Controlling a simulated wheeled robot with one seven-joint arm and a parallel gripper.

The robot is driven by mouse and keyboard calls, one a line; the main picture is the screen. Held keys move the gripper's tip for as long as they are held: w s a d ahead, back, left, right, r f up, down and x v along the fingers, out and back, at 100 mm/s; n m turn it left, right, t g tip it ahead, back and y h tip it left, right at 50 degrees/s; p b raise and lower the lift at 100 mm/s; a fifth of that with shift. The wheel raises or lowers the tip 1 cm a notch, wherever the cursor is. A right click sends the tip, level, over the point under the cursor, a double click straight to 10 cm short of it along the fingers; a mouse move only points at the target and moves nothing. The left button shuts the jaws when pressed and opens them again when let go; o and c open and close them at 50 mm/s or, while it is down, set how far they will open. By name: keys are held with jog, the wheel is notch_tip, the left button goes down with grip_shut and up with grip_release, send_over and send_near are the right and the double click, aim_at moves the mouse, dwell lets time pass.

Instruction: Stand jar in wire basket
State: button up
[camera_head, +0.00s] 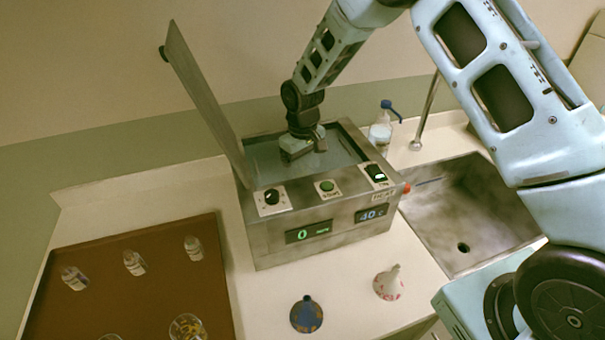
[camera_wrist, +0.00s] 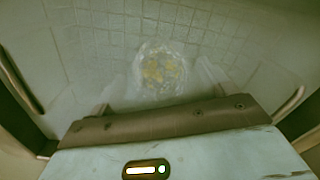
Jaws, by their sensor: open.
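A clear jar (camera_wrist: 160,72) with yellow bits inside shows in the wrist view, blurred, as if through liquid. It stands over a grid of thin wires, the wire basket (camera_wrist: 95,35), inside the open bath of a steel machine (camera_head: 325,245). My gripper (camera_head: 303,150) reaches down into the bath in the head view. In the wrist view its pale, blurred fingers (camera_wrist: 165,85) are open on either side of the jar. I cannot tell whether they touch it. The jar is hidden in the head view.
The machine's raised lid (camera_head: 205,90) stands at the bath's left. A brown tray (camera_head: 130,275) holds several jars and bottles, one with yellow bits (camera_head: 187,327). A sink (camera_head: 465,215) and a pump bottle (camera_head: 381,130) are at right.

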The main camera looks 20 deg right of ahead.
notch_tip(320, 180, up, 9)
jog(key=b, duration=0.3)
jog(key=shift+n+y, duration=0.4)
jog(key=shift+n, duration=0.4)
jog(key=s+a+r, duration=0.2)
jog(key=s, duration=0.3)
jog(key=s+a+r, duration=0.2)
jog(key=s+a, duration=0.1)
jog(key=s, duration=0.3)
jog(key=s+a+r, duration=0.2)
jog(key=s+a, duration=0.1)
jog(key=s, duration=0.3)
jog(key=shift+a+r, duration=0.15)
jog(key=shift+r, duration=0.05)
jog(key=s+d+n, duration=0.1)
jog(key=s, duration=1.8)
jog(key=shift+d+n, duration=0.3)
jog(key=shift+d, duration=0.1)
